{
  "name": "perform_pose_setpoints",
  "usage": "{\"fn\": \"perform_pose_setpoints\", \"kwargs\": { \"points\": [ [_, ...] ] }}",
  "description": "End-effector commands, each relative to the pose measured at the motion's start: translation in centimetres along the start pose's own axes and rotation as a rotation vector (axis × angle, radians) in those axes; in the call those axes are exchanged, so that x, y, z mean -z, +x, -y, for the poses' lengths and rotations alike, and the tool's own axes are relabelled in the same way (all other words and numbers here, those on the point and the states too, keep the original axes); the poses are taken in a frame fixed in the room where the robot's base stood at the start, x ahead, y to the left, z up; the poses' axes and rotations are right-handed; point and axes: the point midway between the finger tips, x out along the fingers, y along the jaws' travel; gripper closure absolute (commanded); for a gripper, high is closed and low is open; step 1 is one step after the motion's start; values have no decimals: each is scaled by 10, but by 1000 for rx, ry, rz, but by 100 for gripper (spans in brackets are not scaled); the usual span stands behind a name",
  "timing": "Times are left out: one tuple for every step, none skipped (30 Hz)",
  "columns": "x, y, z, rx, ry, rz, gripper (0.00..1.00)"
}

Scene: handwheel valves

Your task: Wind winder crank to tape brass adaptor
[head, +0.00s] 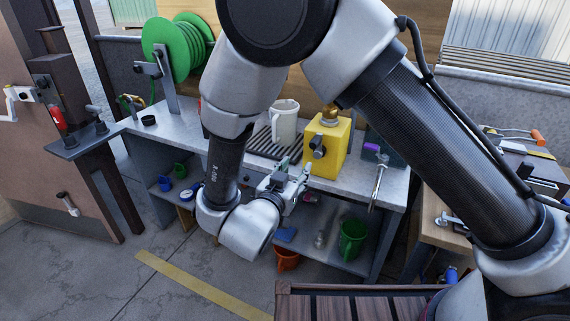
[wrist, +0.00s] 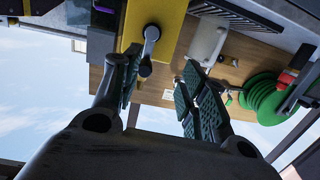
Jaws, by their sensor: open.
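A yellow box (head: 327,148) stands on the grey bench, with a brass adaptor (head: 330,114) on its top. A small dark crank (head: 318,148) sits on the box's front face. In the wrist view, which looks upside down, the yellow box (wrist: 172,22) is at the top and the crank (wrist: 150,42) with its dark knob hangs toward my fingers. My gripper (head: 296,174) is just in front of the bench edge, below and left of the crank. In the wrist view my gripper (wrist: 160,92) has its fingers wide apart, nothing between them, the crank knob beyond them.
A white jug (head: 284,122) stands on a dark rack left of the box. A green hose reel (head: 178,44) is at the bench's left end. A metal lever (head: 377,182) hangs at the right front edge. Green and orange buckets sit on the lower shelf. My arm hides part of the bench.

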Motion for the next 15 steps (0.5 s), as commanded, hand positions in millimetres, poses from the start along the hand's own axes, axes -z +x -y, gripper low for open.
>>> {"fn": "perform_pose_setpoints", "kwargs": {
  "points": [
    [11, -1, -7, -27, -8, -45, 57],
    [16, -2, -9, -37, -11, -68, 57],
    [22, -2, -11, -44, -16, -91, 57],
    [24, -2, -11, -47, -19, -101, 57],
    [26, -1, -12, -49, -22, -109, 57],
    [28, 0, -12, -50, -26, -114, 57],
    [27, 1, -12, -50, -29, -113, 57],
    [28, 3, -12, -50, -29, -112, 57],
    [28, 6, -12, -51, -29, -111, 57],
    [28, 9, -12, -51, -28, -111, 57],
    [28, 12, -13, -51, -28, -110, 57],
    [29, 16, -13, -50, -28, -110, 57],
    [29, 20, -13, -50, -28, -110, 57],
    [29, 23, -13, -51, -28, -110, 57],
    [30, 28, -13, -51, -28, -110, 57]
  ]
}}
